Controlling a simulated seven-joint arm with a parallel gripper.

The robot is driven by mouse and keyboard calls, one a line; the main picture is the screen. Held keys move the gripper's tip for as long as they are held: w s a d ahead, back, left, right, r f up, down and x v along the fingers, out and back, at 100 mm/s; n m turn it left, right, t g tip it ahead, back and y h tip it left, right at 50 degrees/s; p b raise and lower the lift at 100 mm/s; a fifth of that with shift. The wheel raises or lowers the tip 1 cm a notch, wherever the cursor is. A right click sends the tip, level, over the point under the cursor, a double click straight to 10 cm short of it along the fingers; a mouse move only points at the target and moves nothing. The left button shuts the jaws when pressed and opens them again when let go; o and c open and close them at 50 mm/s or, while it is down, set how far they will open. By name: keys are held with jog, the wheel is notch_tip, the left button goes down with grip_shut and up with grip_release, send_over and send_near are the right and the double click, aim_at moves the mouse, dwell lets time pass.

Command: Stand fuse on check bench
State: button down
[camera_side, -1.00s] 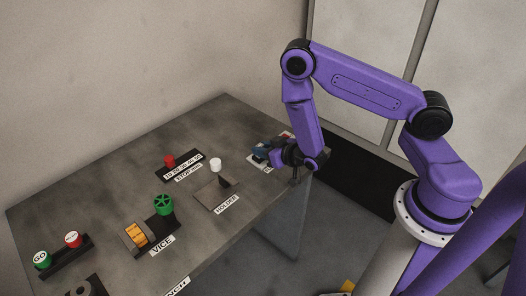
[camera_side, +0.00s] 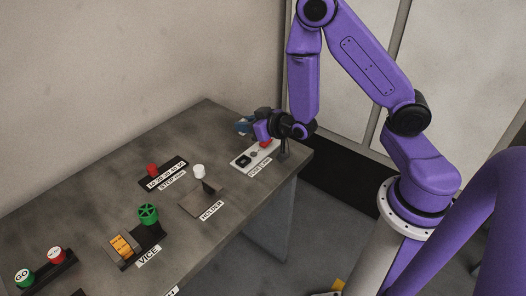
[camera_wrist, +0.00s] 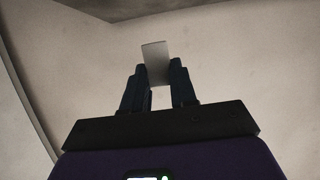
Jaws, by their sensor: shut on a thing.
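My gripper (camera_side: 243,126) is at the far right end of the table, beyond and above a white labelled plate (camera_side: 242,163), with its blue fingers pointing left. In the wrist view, my gripper (camera_wrist: 158,80) is shut on a pale grey, flat-looking piece (camera_wrist: 155,62), which stands up out of the fingers and leans slightly. It may be the fuse; I cannot tell for sure. In the side view the held piece is too small to make out. The check bench is not clearly identifiable; a label is cut off at the bottom edge.
The grey table (camera_side: 105,180) carries a vice (camera_side: 122,246) with a green handwheel (camera_side: 148,214), a holder (camera_side: 199,200) beside a white knob (camera_side: 199,171), a red button (camera_side: 152,169) and a GO button (camera_side: 25,277). The table's back is clear. A wall stands behind.

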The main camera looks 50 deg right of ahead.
notch_tip(320, 180, up, 3)
send_over(247, 162)
jog(key=shift+f, duration=2.5)
jog(key=shift+f, duration=4.75)
jog(key=shift+f, duration=0.25)
jog(key=c, duration=0.9)
grip_release()
